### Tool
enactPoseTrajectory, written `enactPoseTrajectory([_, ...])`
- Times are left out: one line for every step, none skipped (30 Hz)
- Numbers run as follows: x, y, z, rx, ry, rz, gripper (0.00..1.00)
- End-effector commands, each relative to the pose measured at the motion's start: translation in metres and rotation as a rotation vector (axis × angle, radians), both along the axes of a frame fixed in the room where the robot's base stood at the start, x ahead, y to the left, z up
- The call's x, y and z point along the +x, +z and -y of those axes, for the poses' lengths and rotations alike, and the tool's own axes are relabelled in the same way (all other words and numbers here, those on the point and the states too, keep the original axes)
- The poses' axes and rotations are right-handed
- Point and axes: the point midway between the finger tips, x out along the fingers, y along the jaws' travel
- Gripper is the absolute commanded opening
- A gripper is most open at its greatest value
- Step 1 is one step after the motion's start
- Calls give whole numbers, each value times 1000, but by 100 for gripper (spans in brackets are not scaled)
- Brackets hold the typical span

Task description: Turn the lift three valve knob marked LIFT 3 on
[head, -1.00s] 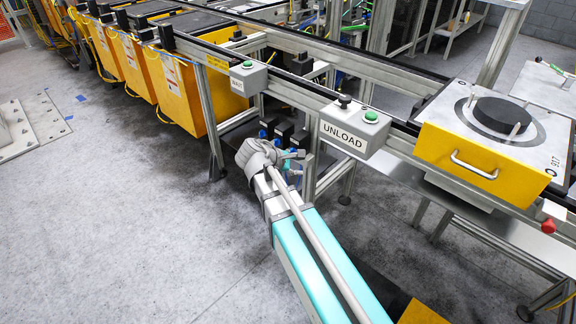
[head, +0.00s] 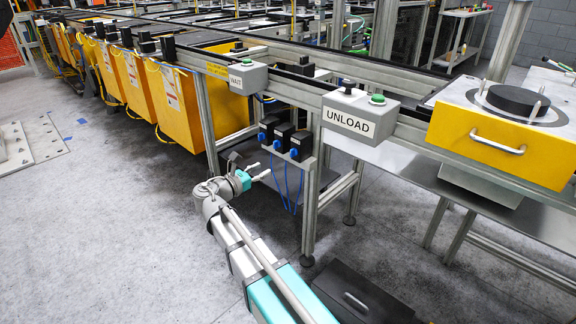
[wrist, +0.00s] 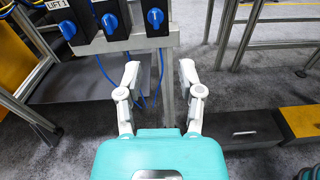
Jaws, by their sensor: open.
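Three black valve boxes with blue knobs hang in a row on the conveyor frame. In the head view they are a left box (head: 268,127), a middle box (head: 283,136) and a right box (head: 301,147). The wrist view shows the left knob (wrist: 68,29), middle knob (wrist: 110,23) and right knob (wrist: 155,17) near its top edge. Only a LIFT 1 label (wrist: 57,4) is readable, above the left box; the other labels are out of view. My gripper (wrist: 159,71) is open and empty, apart from the knobs; it shows in the head view (head: 263,173) below the boxes.
The grey UNLOAD button box (head: 360,117) and WAIT box (head: 248,78) sit on the rail above. Frame posts (head: 310,200) and blue hoses (head: 288,185) are close to my gripper. A dark box (head: 355,295) lies on the floor.

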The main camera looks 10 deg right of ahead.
Motion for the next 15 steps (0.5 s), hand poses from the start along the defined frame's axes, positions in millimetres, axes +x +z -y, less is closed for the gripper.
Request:
enactPoseTrajectory([2,-5,-4,-19,6,-6,49])
enactPoseTrajectory([2,-4,-5,-28,9,-8,49])
enactPoseTrajectory([2,-4,-6,-38,11,-10,49])
enactPoseTrajectory([2,-3,-7,-43,12,-11,49])
enactPoseTrajectory([3,-3,-7,-47,13,-12,49])
enactPoseTrajectory([3,-2,-8,-50,14,-13,49])
enactPoseTrajectory([3,-2,-8,-51,14,-14,49])
enactPoseTrajectory([2,-2,-8,-51,14,-14,49])
enactPoseTrajectory([2,-2,-8,-51,14,-14,49])
enactPoseTrajectory([2,-2,-8,-51,13,-14,49])
enactPoseTrajectory([2,-2,-8,-50,13,-13,49])
enactPoseTrajectory([2,-2,-8,-49,13,-14,49])
enactPoseTrajectory([2,-2,-7,-49,13,-14,49])
enactPoseTrajectory([2,-2,-7,-49,13,-14,49])
enactPoseTrajectory([2,-2,-7,-49,13,-13,49])
